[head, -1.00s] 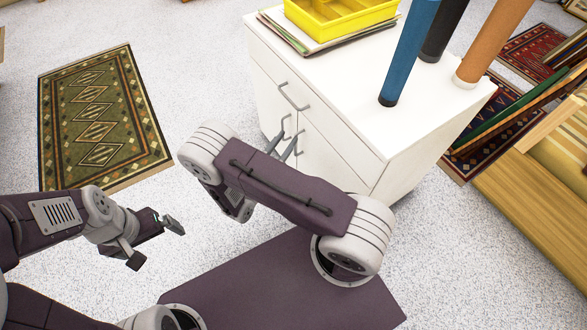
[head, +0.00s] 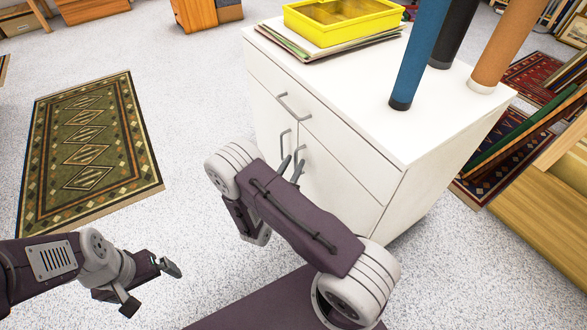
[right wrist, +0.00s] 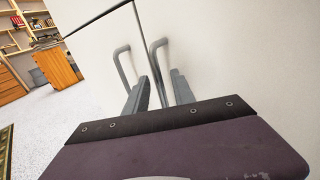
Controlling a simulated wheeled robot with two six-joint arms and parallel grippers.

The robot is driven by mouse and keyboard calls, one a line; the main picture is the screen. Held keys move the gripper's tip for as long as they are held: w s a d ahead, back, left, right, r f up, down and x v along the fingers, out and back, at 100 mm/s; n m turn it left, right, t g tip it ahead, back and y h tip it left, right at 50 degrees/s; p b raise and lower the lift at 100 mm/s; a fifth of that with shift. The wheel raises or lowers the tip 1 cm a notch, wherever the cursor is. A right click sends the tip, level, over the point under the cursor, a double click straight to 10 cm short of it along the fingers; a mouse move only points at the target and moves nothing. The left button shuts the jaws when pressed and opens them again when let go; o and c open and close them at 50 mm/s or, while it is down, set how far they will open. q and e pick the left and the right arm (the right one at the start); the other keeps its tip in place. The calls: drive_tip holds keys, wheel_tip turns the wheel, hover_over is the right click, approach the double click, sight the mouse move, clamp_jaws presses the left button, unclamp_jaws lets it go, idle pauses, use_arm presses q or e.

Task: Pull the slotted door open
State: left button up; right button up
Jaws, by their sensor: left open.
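A white cabinet (head: 338,170) stands in the head view, with a drawer above two doors. Two grey bar handles stand side by side at the door seam: the left door handle (right wrist: 122,66) and the right door handle (right wrist: 157,62). No slot shows on either door, so I cannot tell which is slotted. My right gripper (right wrist: 158,92) is at the doors, its fingers apart with the lower part of the right door handle seen between them; contact is unclear. The doors look closed. My left gripper (head: 150,286) is open and empty, away from the cabinet at lower left.
A yellow tray (head: 345,34) on papers and blue, black and orange tubes stand on the cabinet top. The drawer handle (head: 293,108) is above the doors. A green rug (head: 90,150) lies on open floor at left. Wooden furniture (head: 530,205) stands at right.

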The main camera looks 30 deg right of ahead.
drive_tip(key=shift+w+d, duration=0.1)
clamp_jaws()
idle(1.4)
